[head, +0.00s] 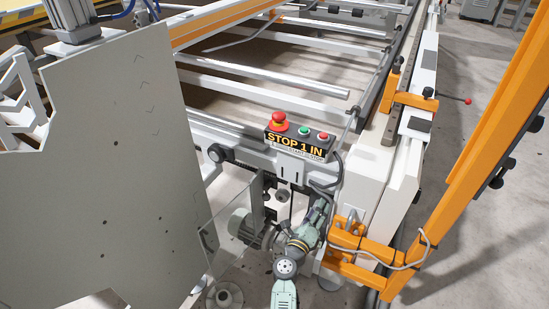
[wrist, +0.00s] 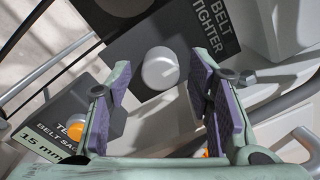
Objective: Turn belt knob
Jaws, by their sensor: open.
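The belt knob (wrist: 160,68) is a round, pale grey knob on a dark panel in the wrist view. The panel carries a label (wrist: 215,30) reading "BELT TIGHTER". My gripper (wrist: 161,84) is open, with purple-padded fingers to the left and right of the knob in the picture. The gap between them looks empty, and I cannot tell how far the tips are from the knob in depth. In the head view my gripper (head: 318,212) is low by the machine's end, below the control box. The knob cannot be made out there.
A control box (head: 297,140) with a red stop button and smaller green and red buttons sits above my arm. An orange bracket (head: 355,245) stands close on the right. A grey plate (head: 120,170) fills the left.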

